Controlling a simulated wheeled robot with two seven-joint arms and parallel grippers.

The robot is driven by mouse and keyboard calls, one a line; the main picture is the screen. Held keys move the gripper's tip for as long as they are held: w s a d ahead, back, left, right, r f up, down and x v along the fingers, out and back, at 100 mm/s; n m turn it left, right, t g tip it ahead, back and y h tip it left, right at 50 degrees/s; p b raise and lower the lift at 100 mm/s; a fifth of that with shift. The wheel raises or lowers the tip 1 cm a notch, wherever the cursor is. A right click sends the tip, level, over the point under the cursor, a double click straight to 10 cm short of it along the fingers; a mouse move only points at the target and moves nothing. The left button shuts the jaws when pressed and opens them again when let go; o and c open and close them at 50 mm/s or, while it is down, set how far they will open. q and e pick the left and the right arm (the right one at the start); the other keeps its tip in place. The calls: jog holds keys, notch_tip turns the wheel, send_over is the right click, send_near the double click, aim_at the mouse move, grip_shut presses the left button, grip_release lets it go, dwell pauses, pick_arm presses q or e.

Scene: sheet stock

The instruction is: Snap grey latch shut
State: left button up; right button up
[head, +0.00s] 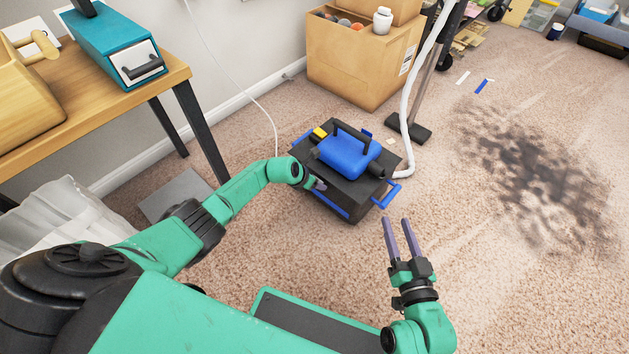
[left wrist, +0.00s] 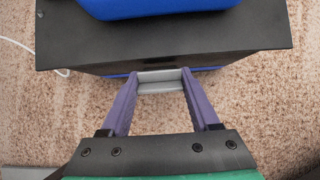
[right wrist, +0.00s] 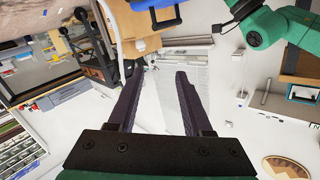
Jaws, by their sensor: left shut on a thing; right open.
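The grey latch (left wrist: 160,80) shows in the left wrist view as a light grey bar on the side of a black box (left wrist: 250,30). My left gripper (left wrist: 158,86) has its purple fingers on either side of the latch, closed against its ends. In the head view my left gripper (head: 318,184) reaches the near left side of the black box (head: 345,205), which has blue trim and a blue unit (head: 348,155) on top. The latch is too small to make out there.
A white hose (head: 408,130) runs up from the carpet behind the box. A cardboard box (head: 350,75) stands at the back. A wooden table (head: 100,110) is at the left. Open carpet lies to the right.

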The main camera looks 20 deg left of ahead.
pick_arm(q)
jog(key=shift+w+r, duration=0.1)
jog(key=shift+w, duration=0.05)
pick_arm(e)
jog(key=shift+g, duration=0.7)
jog(key=shift+s+a+f, duration=0.1)
jog(key=shift+s+f, duration=0.5)
jog(key=shift+f, duration=0.25)
jog(key=shift+s+f, duration=0.6)
jog(key=shift+f, duration=0.25)
pick_arm(q)
jog(key=o, duration=1.4)
jog(key=shift+c, duration=0.2)
